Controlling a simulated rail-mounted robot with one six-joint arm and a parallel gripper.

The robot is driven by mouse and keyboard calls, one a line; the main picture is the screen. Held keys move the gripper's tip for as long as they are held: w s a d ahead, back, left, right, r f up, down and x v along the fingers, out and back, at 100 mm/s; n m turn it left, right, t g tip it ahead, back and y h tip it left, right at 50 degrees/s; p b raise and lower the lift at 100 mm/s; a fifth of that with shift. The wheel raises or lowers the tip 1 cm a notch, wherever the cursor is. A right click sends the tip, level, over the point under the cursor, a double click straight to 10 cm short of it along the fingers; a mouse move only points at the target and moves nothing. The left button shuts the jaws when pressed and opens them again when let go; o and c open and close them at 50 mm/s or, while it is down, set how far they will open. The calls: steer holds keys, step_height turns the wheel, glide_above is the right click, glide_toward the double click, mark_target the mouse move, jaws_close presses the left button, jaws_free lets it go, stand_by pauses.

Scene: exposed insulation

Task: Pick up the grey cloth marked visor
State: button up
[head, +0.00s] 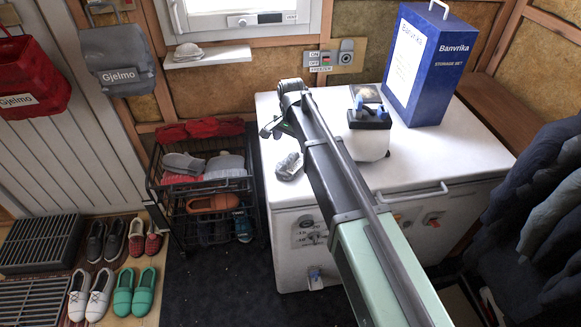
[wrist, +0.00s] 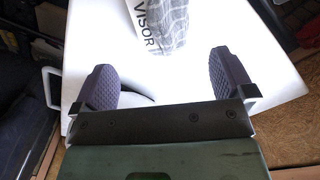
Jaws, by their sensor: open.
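The grey cloth marked visor (head: 289,166) lies crumpled on the white top of the chest freezer (head: 440,160), near its left edge. In the wrist view the cloth (wrist: 172,28) shows at the top, with dark VISOR lettering on a white band; its far end is cut off by the frame. My gripper (head: 270,129) is above the freezer's left side. In the wrist view my gripper (wrist: 162,72) is open, with dark ridged fingers wide apart and nothing between them. The cloth is just beyond the fingertips, roughly in line with the gap.
A white box with a dark top and blue parts (head: 369,135) stands on the freezer, right of my arm. A blue Banvrika box (head: 438,70) stands behind it. A black wire rack (head: 207,190) with cloths and shoes is left of the freezer. Dark coats (head: 545,200) hang at right.

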mark_target(291, 155)
step_height(291, 155, down, 10)
steer(key=b, duration=0.9)
steer(key=shift+a+f, duration=0.1)
steer(key=shift+f, duration=0.05)
steer(key=shift+r, duration=0.2)
steer(key=shift+c, duration=0.2)
steer(key=c, duration=0.9)
steer(key=shift+r+p, duration=0.15)
steer(key=shift+p, duration=0.15)
steer(key=shift+c, duration=0.3)
step_height(291, 155, up, 20)
steer(key=p, duration=1.9)
steer(key=shift+p, duration=0.4)
